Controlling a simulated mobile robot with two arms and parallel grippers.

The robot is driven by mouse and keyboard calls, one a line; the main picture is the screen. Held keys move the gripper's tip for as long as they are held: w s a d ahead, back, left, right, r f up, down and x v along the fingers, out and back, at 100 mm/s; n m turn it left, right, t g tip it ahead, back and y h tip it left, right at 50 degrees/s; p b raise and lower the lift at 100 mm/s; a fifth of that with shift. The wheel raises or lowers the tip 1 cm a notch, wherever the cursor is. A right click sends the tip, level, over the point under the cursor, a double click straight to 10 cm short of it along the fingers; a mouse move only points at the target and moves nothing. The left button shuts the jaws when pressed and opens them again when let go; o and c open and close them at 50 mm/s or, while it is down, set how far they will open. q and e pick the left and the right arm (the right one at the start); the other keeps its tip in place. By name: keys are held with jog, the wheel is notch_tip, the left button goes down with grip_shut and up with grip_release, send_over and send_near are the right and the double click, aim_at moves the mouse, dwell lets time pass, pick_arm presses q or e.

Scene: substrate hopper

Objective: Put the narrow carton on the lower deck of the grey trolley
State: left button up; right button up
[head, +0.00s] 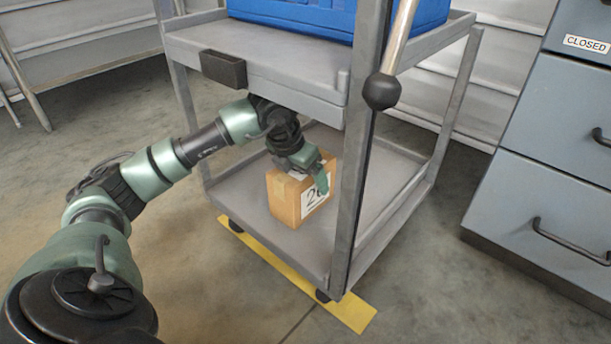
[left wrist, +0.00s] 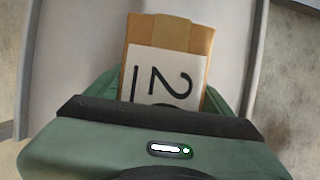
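The narrow carton (head: 284,200) is brown with a white label bearing dark digits. It stands upright on the lower deck (head: 240,198) of the grey trolley (head: 270,52). My left gripper (head: 306,168) reaches in under the upper deck and is at the carton's top, with a green finger against the labelled side. In the left wrist view the carton (left wrist: 169,36) lies between the green fingers (left wrist: 165,100), which sit close along both sides. Whether they press on it is hard to see. My right gripper is in neither view.
A blue crate (head: 310,14) sits on the upper deck. A grey drawer cabinet (head: 545,140) stands at right. The lower deck around the carton is clear.

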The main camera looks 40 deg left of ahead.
pick_arm(q)
jog(key=shift+o, duration=0.6)
jog(key=shift+r, duration=0.25)
jog(key=r+p, duration=0.2)
jog(key=p, duration=0.3)
send_near(279, 205)
jog(key=x, duration=0.5)
jog(key=shift+s+d+p, duration=0.1)
jog(key=shift+s+p, duration=0.3)
jog(key=shift+s, duration=0.55)
